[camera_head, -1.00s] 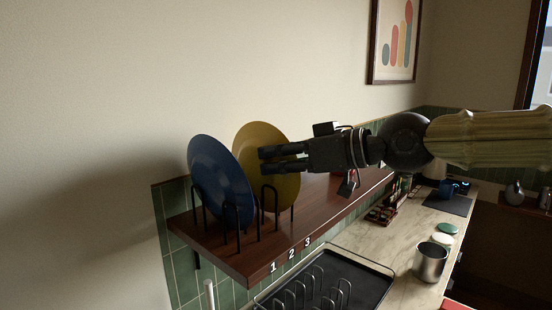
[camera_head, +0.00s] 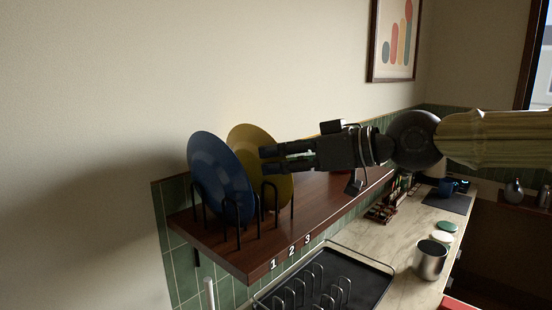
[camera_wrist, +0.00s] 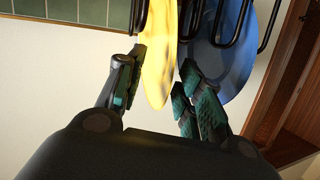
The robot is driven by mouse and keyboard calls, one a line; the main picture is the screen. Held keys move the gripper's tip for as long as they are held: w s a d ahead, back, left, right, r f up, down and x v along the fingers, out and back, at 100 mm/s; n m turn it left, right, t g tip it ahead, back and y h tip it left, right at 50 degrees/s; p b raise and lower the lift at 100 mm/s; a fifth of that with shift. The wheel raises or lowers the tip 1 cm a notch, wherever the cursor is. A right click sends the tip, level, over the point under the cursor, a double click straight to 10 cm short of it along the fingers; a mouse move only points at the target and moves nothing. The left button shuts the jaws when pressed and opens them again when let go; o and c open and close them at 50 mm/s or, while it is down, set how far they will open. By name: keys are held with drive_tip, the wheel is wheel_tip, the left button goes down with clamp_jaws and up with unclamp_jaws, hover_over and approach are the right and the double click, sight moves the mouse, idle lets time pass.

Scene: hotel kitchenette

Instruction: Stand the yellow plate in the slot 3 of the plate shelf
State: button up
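The yellow plate (camera_head: 250,138) stands on edge, tilted, among the wire hoops on the wooden plate shelf (camera_head: 247,262). It is just behind and right of the blue plate (camera_head: 216,172), which partly hides it. I cannot tell which slot its lower edge is in. My gripper (camera_head: 266,161) is at the yellow plate's right side. In the wrist view, the yellow plate's edge (camera_wrist: 158,60) lies between the two spread fingers. The left finger is very close to it or touching, with a small gap on the right. The labels 1, 2, 3 are on the shelf front.
A black tray with a wire rack (camera_head: 360,277) is below the shelf on the counter. A metal cup (camera_head: 430,260) stands right of it. The wall is close behind the plates. The shelf's top is clear just right of the hoops.

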drive_tip(key=v, duration=1)
drive_tip(key=shift+s+d, duration=0.15)
drive_tip(key=shift+d, duration=0.2)
drive_tip(key=shift+r, duration=0.1)
drive_tip(key=shift+r, duration=0.15)
